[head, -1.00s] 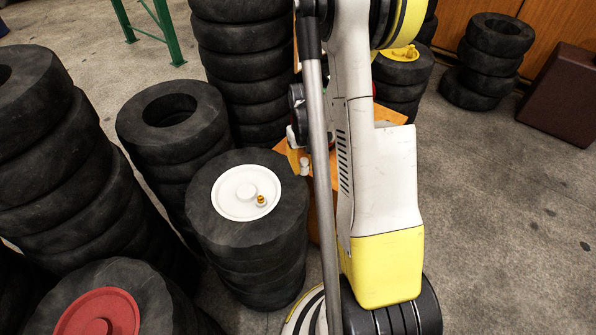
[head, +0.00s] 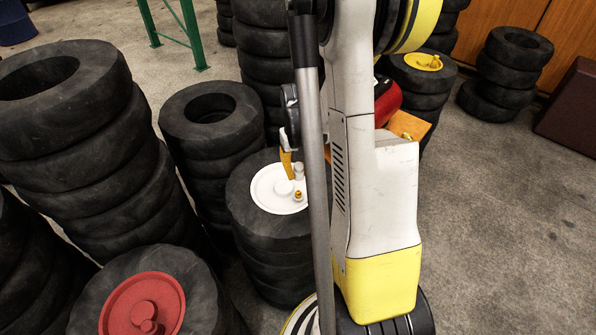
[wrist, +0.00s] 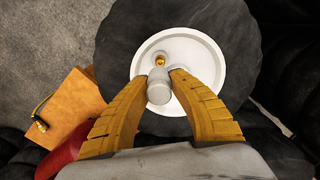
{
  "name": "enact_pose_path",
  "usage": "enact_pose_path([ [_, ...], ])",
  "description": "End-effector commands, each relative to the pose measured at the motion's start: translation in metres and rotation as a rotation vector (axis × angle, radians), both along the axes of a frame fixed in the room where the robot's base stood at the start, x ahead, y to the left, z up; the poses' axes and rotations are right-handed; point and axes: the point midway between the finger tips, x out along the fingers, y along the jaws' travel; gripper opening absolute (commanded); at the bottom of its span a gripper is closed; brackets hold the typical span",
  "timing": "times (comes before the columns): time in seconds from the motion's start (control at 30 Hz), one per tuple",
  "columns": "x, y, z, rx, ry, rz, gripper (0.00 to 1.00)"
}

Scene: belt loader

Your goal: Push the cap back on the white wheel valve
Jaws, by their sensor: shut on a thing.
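The white wheel (head: 262,193) lies flat on top of a black tire stack, with a raised hub (head: 284,187) in its middle. Its valve (head: 299,195) has a brass tip and stands bare to the right of the hub. My gripper (head: 292,170) is over the far part of the wheel, partly hidden by my arm. In the wrist view its yellow fingers (wrist: 160,82) are shut on a pale grey cap (wrist: 159,92). The cap also shows in the head view (head: 298,171). The brass valve tip (wrist: 160,61) shows just past the cap; I cannot tell whether they touch.
A red wheel (head: 142,303) with its own valve lies on a tire stack at the front left. A yellow wheel (head: 423,62) lies on a stack at the back right. Other tire stacks crowd the left. An orange block (wrist: 75,107) is beside the wheel. Open floor lies to the right.

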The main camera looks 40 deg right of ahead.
Motion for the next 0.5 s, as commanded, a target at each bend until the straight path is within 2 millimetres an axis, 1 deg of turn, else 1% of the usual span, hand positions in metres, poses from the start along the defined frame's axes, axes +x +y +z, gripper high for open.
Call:
enact_pose_path([
  [0.17, 0.0, 0.0, -0.012, 0.0, -0.001, 0.0, 0.0],
  [0.5, 0.0, 0.0, -0.047, 0.0, -0.001, 0.0, 0.0],
])
